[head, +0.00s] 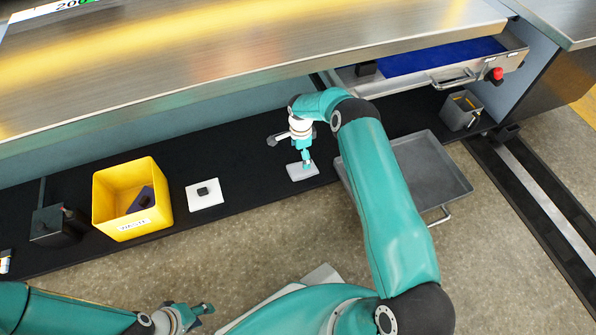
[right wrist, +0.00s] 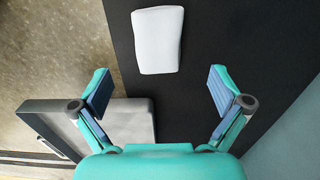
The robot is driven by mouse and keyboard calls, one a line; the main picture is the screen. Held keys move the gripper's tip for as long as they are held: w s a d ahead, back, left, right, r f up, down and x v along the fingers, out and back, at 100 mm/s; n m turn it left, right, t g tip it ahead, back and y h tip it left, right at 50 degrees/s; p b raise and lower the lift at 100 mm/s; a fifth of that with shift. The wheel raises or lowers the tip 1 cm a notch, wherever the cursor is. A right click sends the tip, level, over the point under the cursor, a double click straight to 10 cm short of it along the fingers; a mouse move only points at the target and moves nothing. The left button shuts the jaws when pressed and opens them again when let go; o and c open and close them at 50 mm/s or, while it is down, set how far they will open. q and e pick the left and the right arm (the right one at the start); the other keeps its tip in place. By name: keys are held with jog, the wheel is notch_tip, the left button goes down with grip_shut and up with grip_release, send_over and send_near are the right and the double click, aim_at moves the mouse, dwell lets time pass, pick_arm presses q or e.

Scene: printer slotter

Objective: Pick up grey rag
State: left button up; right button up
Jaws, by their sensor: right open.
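The grey rag (head: 302,172) is a small, pale, folded pad lying on the black shelf, near its front edge. In the right wrist view the rag (right wrist: 158,40) looks nearly white and lies ahead of the fingertips, roughly centred between them. My right gripper (head: 306,161) is over the rag and hides part of it in the head view. In the right wrist view the right gripper (right wrist: 160,91) is wide open with nothing between its fingers. My left gripper (head: 204,314) is low in the head view, away from the rag; its finger gap is unclear.
A grey tray (head: 446,160) lies right of the rag. Left are a white pad (head: 196,202) with a dark block and a yellow bin (head: 104,206). A metal counter edge (head: 250,75) overhangs behind. An open blue-lined drawer (head: 517,62) is upper right.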

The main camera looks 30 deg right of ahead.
jog(key=f, duration=0.2)
jog(key=f+b, duration=0.1)
jog(key=shift+s+d+f, duration=0.1)
jog(key=shift+s+d, duration=0.1)
jog(key=shift+d, duration=0.1)
notch_tip(320, 180, down, 5)
jog(key=b, duration=0.3)
jog(key=shift+w, duration=0.1)
jog(key=c, duration=1.2)
